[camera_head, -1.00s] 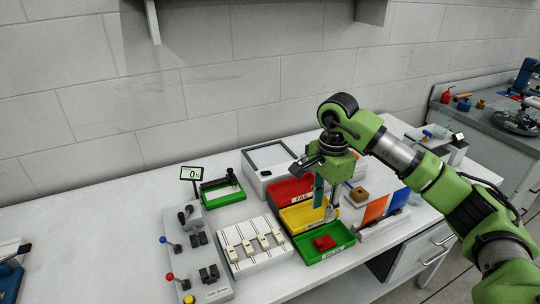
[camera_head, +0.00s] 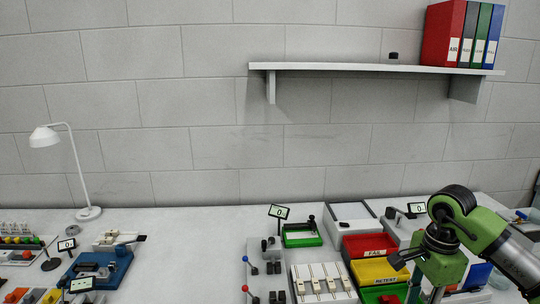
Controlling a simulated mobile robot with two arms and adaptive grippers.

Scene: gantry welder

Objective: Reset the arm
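My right arm comes in from the right edge, green with grey and black joints. My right gripper (camera_head: 425,292) points down in front of the bins at the lower right. Its fingertips run into the bottom edge of the view, so I cannot tell how far apart they are or whether they hold anything. The red FAIL bin (camera_head: 368,245), the yellow RETEST bin (camera_head: 377,270) and a green bin (camera_head: 375,296) stand beside it. The green bin is partly cut off and partly behind the gripper. My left gripper is not in view.
A wall shelf (camera_head: 360,67) holds several binders (camera_head: 443,35). A white lamp (camera_head: 88,212) stands at the left, near a blue fixture (camera_head: 97,268). A green tray (camera_head: 301,240) and a white block panel (camera_head: 322,280) lie centrally. The tabletop (camera_head: 190,245) between is clear.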

